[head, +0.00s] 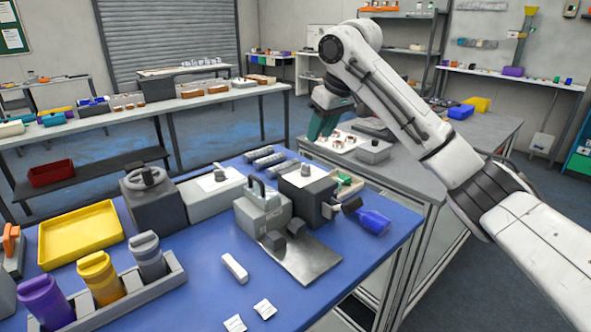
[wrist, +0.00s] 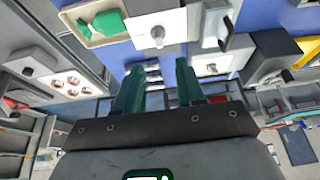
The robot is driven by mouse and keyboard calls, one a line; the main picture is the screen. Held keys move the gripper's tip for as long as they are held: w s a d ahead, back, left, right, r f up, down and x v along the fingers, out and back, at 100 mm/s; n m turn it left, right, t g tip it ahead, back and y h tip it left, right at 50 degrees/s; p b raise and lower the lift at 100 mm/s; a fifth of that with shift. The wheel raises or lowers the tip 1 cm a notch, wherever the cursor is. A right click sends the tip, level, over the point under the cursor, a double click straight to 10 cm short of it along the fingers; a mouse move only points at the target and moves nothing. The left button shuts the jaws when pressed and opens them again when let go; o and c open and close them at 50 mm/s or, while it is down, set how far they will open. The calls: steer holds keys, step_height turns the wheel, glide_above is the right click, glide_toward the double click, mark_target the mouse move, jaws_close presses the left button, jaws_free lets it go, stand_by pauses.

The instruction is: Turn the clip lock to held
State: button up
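I cannot tell for certain which fixture is the clip lock. On the blue table (head: 205,275) in the head view, a grey block with an upright handle (head: 262,210) stands at the back of a metal plate (head: 308,262). A dark box (head: 309,192) with a dark knob-like part on its right side stands beside it. My gripper (head: 325,125) is raised beyond this table, near the grey bench, with its teal body partly hidden by my arm. In the wrist view, my gripper (wrist: 160,66) has its two teal fingers apart with nothing between them.
A blue-bodied object (head: 373,221) lies near the table's right edge. A yellow tray (head: 80,234) and a rack of coloured containers (head: 103,279) are at the left. The grey bench (head: 468,135) stands behind; a tray with a green item (wrist: 103,24) shows in the wrist view.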

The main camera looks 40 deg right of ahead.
mark_target(306, 165)
steer(key=x, duration=1.1)
steer(key=shift+w+d, duration=0.1)
steer(key=shift+w, duration=0.2)
steer(key=shift+c, duration=0.2)
jaws_close()
